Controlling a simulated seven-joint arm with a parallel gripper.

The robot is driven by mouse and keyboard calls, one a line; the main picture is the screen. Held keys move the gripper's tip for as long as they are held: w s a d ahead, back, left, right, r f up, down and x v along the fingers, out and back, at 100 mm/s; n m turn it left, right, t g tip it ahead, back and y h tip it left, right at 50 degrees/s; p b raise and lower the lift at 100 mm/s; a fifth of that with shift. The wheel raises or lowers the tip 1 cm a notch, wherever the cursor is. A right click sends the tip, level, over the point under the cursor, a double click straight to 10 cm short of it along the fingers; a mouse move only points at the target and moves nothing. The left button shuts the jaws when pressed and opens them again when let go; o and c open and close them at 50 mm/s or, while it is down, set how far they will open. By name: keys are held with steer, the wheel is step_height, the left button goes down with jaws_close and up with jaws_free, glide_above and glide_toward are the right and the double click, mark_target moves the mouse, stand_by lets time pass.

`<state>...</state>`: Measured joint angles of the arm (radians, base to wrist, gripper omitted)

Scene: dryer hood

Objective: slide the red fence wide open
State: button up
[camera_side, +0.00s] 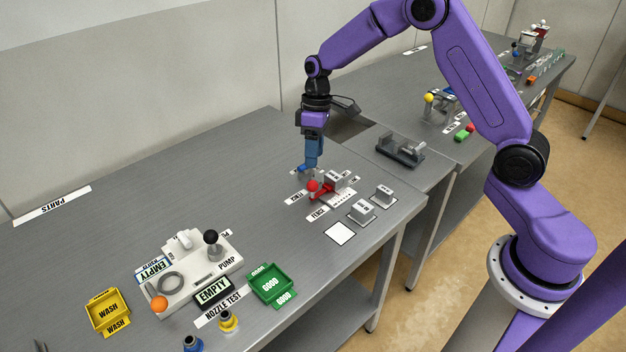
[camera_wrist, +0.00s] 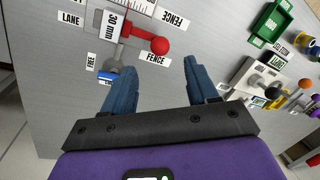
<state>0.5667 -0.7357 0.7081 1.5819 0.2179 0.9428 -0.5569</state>
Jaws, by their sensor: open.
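The red fence is a short red bar (camera_side: 324,191) with a round red ball knob (camera_side: 312,185) at its left end, in the side view. In the wrist view the ball (camera_wrist: 160,46) is at the right end of the red bar (camera_wrist: 138,31), near a grey block marked "30 mm" (camera_wrist: 113,27). My gripper (camera_side: 307,172) points down close to the ball. In the wrist view my gripper (camera_wrist: 158,65) is open and empty, its blue fingers spread. The ball shows just past the gap between the fingertips; contact cannot be told.
Two grey blocks (camera_side: 362,210) (camera_side: 383,195) and a white square (camera_side: 340,233) lie near the fence. A grey knob with a blue part (camera_wrist: 110,74) is by the left finger.

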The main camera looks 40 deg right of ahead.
mark_target(312, 181)
steer(key=f, duration=0.2)
steer(key=a+f, duration=0.1)
steer(key=f, duration=0.2)
steer(key=s+f, duration=0.1)
steer(key=f, duration=0.2)
steer(key=shift+a, duration=0.15)
jaws_close()
steer(key=shift+a, duration=0.1)
